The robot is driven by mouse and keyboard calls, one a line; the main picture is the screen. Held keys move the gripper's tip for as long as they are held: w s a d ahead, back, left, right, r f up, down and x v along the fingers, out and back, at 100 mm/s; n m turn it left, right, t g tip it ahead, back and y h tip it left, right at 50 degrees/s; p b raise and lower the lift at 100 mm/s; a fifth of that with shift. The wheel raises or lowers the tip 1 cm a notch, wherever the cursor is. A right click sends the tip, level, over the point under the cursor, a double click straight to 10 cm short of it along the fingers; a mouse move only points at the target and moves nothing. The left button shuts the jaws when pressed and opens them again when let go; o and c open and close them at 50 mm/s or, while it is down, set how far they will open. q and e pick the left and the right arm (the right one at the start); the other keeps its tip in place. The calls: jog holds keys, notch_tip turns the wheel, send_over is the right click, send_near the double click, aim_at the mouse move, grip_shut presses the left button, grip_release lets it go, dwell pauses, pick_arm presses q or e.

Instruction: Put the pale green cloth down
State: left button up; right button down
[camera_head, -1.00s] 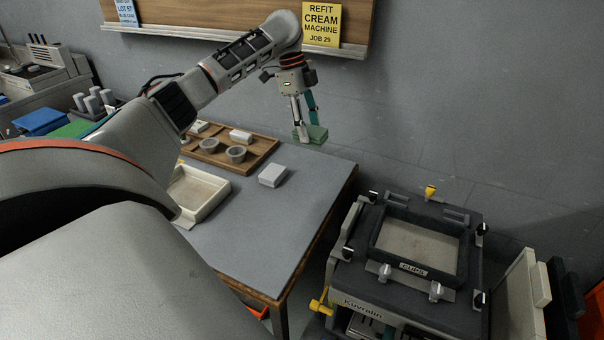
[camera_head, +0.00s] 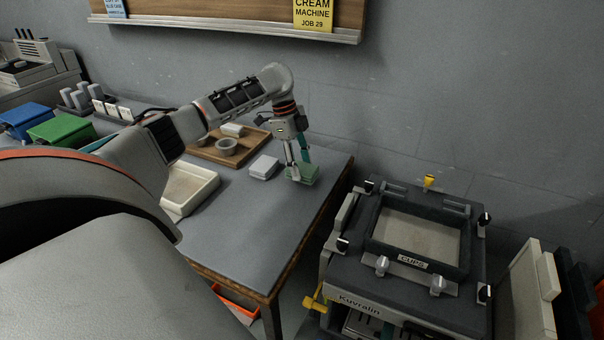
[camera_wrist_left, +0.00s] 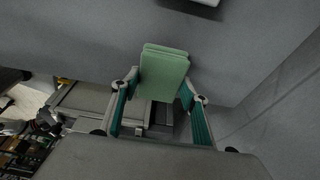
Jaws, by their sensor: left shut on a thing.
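The pale green cloth (camera_head: 305,174) is a small folded block near the right edge of the grey table. My left gripper (camera_head: 299,173) is shut on it, pointing down from above. The cloth is at or just above the table top; I cannot tell if it touches. In the left wrist view the cloth (camera_wrist_left: 163,72) sits between the two fingers of my left gripper (camera_wrist_left: 160,92). My right gripper is not in view.
A white folded stack (camera_head: 263,167) lies just left of the cloth.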

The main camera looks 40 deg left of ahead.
pick_arm(q)
notch_tip(320, 180, down, 2)
jog(key=shift+f, duration=0.35)
jog(key=shift+r, duration=0.15)
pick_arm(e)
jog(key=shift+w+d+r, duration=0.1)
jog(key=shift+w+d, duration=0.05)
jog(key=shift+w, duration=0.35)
